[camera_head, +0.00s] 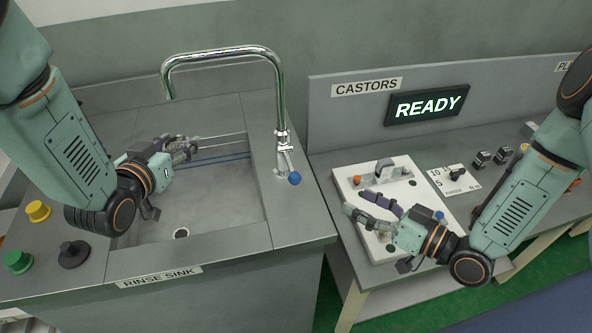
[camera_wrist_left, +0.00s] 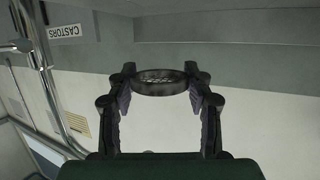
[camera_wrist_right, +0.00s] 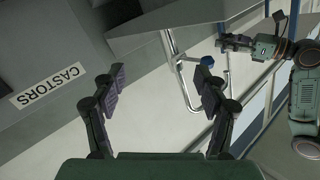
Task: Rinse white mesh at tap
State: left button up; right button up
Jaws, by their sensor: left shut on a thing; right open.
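My left gripper (camera_head: 187,148) is shut on a round, dark-rimmed mesh sieve (camera_wrist_left: 160,82), seen between its fingers in the left wrist view. The mesh looks grey there, and its colour is hard to tell. The gripper is over the rinse sink (camera_head: 215,205), below the tap's spout. The chrome tap (camera_head: 280,100) arches from the sink's right ledge, and no water shows from it. Its lever has a blue knob (camera_head: 294,178). My right gripper (camera_head: 357,207) is open and empty above the castors bench, right of the sink; its spread fingers show in the right wrist view (camera_wrist_right: 160,85).

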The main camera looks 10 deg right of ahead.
aim_at(290, 165)
notch_tip(290, 165, up, 6)
jog(key=a+f+n+g+y, duration=0.15)
jog(key=n+g+y, duration=0.3)
jog(key=n, duration=0.65)
jog(key=shift+t+y, duration=0.35)
jog(key=shift+y, duration=0.1)
jog(key=shift+r+x, duration=0.15)
jog(key=shift+x, duration=2)
jog(key=shift+r+x, duration=0.15)
jog(key=shift+x, duration=2)
jog(key=shift+r+x, duration=0.2)
jog(key=shift+x, duration=1.95)
jog(key=shift+s, duration=0.1)
jog(key=shift+c, duration=0.4)
